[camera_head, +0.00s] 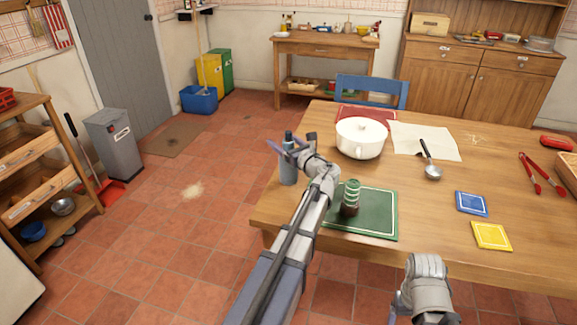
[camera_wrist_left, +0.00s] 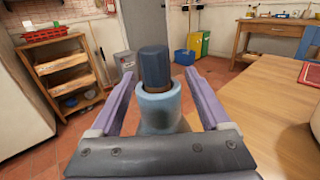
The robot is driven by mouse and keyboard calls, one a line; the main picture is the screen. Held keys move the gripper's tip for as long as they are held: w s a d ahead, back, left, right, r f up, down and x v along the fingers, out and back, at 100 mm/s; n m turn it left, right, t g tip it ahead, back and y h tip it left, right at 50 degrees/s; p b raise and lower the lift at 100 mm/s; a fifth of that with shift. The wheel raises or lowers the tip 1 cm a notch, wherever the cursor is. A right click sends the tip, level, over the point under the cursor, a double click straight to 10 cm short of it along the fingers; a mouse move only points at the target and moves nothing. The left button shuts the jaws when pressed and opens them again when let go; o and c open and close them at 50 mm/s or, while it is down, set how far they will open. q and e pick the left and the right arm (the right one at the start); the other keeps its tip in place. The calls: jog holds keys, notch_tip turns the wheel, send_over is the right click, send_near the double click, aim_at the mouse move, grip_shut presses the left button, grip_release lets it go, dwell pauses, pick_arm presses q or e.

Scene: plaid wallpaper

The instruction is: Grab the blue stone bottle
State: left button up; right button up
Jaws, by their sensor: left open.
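The blue stone bottle (camera_head: 288,167) stands upright near the left edge of the wooden table (camera_head: 459,238). It has a light blue body and a dark blue cap. My left gripper (camera_head: 290,143) is at the bottle's upper part, and the arm hides some of the scene behind it. In the left wrist view the bottle (camera_wrist_left: 158,105) is between the two open purple fingers of the left gripper (camera_wrist_left: 157,92), with a gap visible on each side. My right arm shows at the bottom of the head view; its fingertips cannot be made out.
A dark green striped object (camera_head: 351,197) stands on a green mat (camera_head: 376,222) close to my left arm. A ladle (camera_head: 430,165), blue card (camera_head: 471,203), yellow card (camera_head: 491,236) and red tongs (camera_head: 541,175) lie further right.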

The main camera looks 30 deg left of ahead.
pick_arm(q)
grip_shut()
dwell(0.6)
dwell(0.8)
